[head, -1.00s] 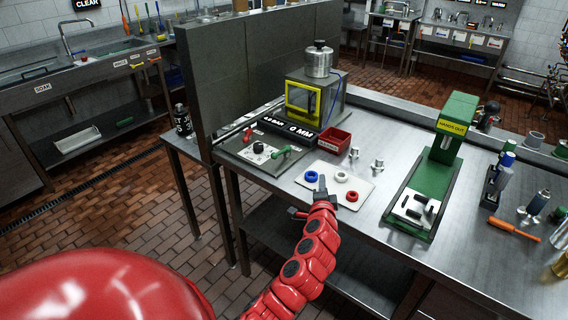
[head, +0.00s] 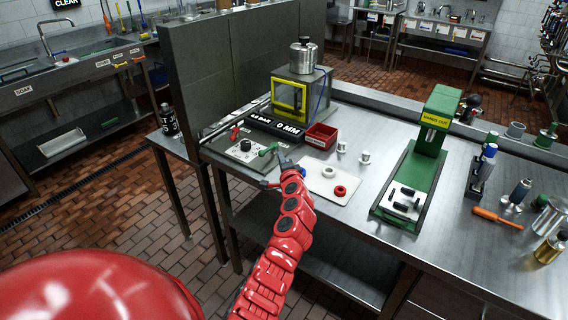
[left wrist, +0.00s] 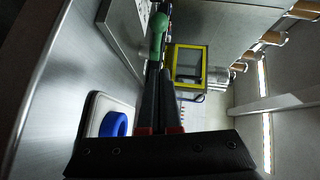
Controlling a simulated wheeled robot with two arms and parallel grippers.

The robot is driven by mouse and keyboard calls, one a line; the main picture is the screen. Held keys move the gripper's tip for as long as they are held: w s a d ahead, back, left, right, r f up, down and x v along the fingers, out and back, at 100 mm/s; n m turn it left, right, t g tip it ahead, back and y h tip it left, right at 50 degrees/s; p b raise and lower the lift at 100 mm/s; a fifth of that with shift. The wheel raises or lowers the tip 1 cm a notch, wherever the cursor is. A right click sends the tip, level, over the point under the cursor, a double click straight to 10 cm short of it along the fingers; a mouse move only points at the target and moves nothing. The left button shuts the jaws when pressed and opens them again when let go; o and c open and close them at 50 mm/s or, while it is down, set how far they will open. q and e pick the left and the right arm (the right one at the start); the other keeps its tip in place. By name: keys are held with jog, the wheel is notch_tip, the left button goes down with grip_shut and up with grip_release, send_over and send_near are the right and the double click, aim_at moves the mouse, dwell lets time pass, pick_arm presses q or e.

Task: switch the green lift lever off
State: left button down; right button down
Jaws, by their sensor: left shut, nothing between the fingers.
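The green lever (head: 268,150) sticks up at the right side of a grey control panel (head: 228,157) on the steel table. In the left wrist view its green handle (left wrist: 158,32) lies just beyond my fingertips. My left gripper (head: 282,156) is beside the lever, on its right in the head view; the left wrist view shows the fingers (left wrist: 159,72) closed together and empty. I cannot tell whether the fingertips touch the lever. My right gripper is in neither view.
A red lever (head: 235,131) and a black knob (head: 245,145) share the panel. A display (head: 275,124) reads "0 MM". A white tray (head: 325,190) with rings lies right of my gripper, with a red bin (head: 320,136) behind. A green press (head: 430,145) stands further right.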

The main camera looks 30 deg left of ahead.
aim_at(269, 149)
pick_arm(q)
jog(key=a, duration=0.3)
jog(key=shift+w+a+f+p, duration=0.2)
jog(key=shift+w+f+p, duration=0.05)
jog(key=shift+p, duration=0.1)
jog(key=shift+a+f, duration=0.2)
jog(key=shift+a, duration=0.3)
